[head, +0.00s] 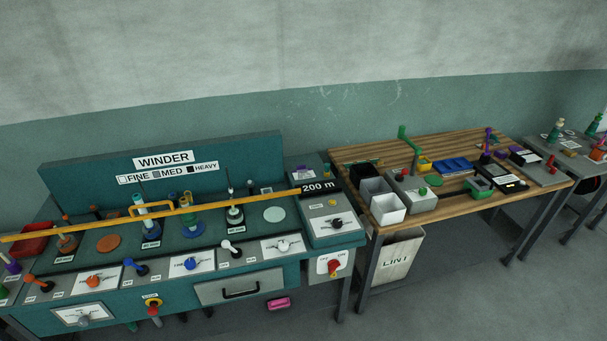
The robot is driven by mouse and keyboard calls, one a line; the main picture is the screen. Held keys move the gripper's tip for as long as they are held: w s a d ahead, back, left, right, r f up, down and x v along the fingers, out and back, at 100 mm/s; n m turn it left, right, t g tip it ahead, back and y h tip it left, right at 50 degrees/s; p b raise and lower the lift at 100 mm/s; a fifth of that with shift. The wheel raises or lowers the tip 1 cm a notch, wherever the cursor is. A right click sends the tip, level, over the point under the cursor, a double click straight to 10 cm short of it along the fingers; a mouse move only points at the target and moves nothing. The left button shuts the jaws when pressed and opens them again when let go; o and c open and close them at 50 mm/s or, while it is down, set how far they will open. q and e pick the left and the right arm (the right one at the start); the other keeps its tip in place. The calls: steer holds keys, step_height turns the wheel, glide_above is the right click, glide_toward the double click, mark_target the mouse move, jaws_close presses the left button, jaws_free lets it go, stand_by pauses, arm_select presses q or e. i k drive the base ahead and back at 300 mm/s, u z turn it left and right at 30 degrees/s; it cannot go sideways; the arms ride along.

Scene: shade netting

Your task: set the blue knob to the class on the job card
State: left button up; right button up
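The blue knob (191,264) sits on a white dial plate on the sloped front of the teal winder bench. Its pointer direction and the plate's marks are too small to read. A WINDER sign (163,160) stands on the back panel. Below it a legend strip (168,173) reads FINE with a white square, MED with a grey one and HEAVY with a black one. I cannot pick out a job card with a readable class. Neither of my grippers is in the head view.
A yellow bar (80,227) crosses above the winder top, with a 200 m sign (318,188) at its right end. An orange knob (93,281), blue lever (140,268) and white lever (236,250) flank the blue knob. A wooden table (455,208) with bins stands right.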

mark_target(190, 264)
steer(key=u, duration=0.35)
steer(key=k, duration=0.55)
steer(key=u, duration=1.75)
steer(key=i, duration=1.4)
steer(key=z, duration=0.15)
